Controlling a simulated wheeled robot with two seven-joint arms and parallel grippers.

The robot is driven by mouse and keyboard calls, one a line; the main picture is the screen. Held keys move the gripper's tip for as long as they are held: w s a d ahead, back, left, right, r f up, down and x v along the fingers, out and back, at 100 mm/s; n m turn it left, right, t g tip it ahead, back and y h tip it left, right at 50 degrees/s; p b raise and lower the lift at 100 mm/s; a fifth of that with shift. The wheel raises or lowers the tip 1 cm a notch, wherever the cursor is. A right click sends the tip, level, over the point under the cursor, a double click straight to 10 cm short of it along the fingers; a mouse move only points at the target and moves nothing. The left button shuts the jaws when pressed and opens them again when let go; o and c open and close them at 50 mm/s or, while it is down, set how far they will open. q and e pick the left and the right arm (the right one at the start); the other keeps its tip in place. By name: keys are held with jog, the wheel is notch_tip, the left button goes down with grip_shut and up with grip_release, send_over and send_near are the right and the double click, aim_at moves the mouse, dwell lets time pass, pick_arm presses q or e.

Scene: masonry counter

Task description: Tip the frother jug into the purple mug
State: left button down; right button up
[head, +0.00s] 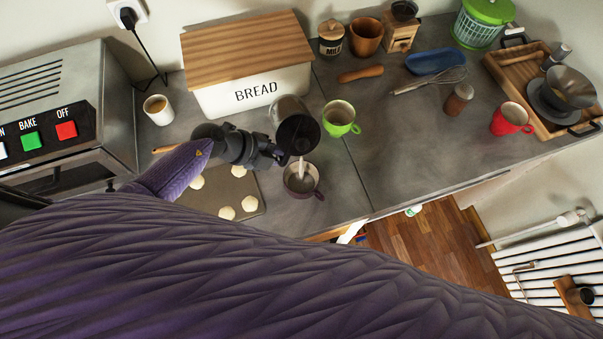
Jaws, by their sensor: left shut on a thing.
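The frother jug (291,109), metallic with a dark mouth, is tilted above the purple mug (300,187). My left gripper (272,154) is shut on the jug at its left side; the exact grip is hard to make out. A thin whitish stream shows between the jug's mouth and the inside of the mug. The purple mug stands upright on the counter, just below the jug, with its handle toward the lower right. The level inside it is unclear. My right gripper is not in view.
A green mug (340,120) stands close right of the jug. The bread bin (252,92) is behind it. A baking tray (238,172) with pale rounds lies left of the purple mug. The counter's front edge is close below the mug. Clear counter (400,150) lies to the right.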

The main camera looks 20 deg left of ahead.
pick_arm(q)
jog(key=shift+w+a+f+t+b, duration=0.1)
jog(key=shift+w+f+t+b, duration=0.2)
jog(key=shift+t+b, duration=0.15)
dwell(0.9)
jog(key=shift+w+a+r+m+t+y, duration=0.15)
jog(key=shift+w+r+m+t+y, duration=0.2)
jog(key=shift+m+t, duration=0.2)
dwell(1.4)
jog(key=shift+w+a+f+m+t+y+b, duration=0.15)
jog(key=shift+f+m+t+y+b, duration=0.25)
jog(key=shift+t, duration=0.3)
dwell(1.3)
jog(key=shift+w+a+f+t+b, duration=0.1)
jog(key=shift+f+t+b, duration=0.4)
jog(key=shift+f+b, duration=0.4)
dwell(1.8)
